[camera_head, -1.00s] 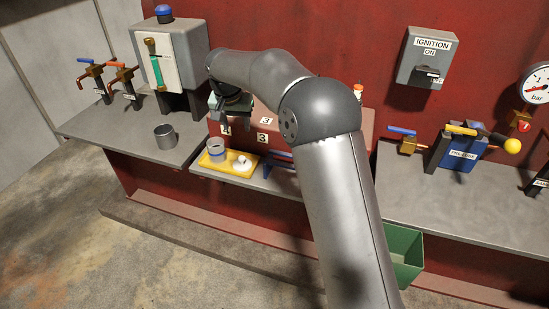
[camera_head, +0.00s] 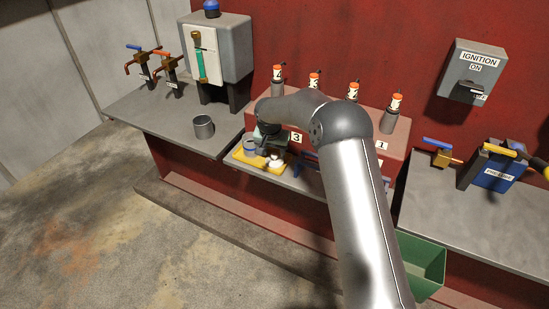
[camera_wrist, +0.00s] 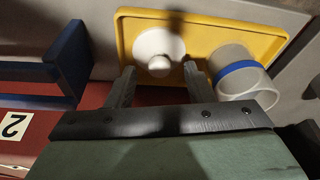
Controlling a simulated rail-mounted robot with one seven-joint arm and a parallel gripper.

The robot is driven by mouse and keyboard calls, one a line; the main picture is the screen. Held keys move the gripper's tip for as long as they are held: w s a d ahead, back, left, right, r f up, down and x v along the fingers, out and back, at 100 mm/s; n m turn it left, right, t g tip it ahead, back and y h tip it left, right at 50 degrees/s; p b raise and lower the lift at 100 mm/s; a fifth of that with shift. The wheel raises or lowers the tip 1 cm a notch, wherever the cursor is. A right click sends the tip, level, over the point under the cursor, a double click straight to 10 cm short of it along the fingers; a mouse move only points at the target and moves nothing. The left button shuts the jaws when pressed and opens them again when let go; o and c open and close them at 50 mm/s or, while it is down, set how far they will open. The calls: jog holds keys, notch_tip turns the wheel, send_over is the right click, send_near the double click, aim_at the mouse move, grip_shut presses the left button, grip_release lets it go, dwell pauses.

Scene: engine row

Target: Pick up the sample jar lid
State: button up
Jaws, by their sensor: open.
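The sample jar lid (camera_wrist: 158,48) is a white disc with a round knob, lying on the yellow tray (camera_wrist: 205,22) in the wrist view. In the head view the lid (camera_head: 275,161) shows small on the tray, partly shaded. The sample jar (camera_wrist: 240,75), clear with a blue band, stands on the tray beside the lid; it also shows in the head view (camera_head: 250,147). My gripper (camera_wrist: 160,72) is open and empty. Its two fingers show on either side of the knob, with the knob just past their tips; I cannot tell the height between them.
A blue bracket (camera_wrist: 65,62) stands left of the tray in the wrist view. A metal cup (camera_head: 203,127) stands on the grey shelf. A green bin (camera_head: 424,262) hangs at the lower right.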

jog(key=shift+x, duration=0.8)
jog(key=c, duration=1)
jog(key=shift+c, duration=0.2)
jog(key=shift+r, duration=0.15)
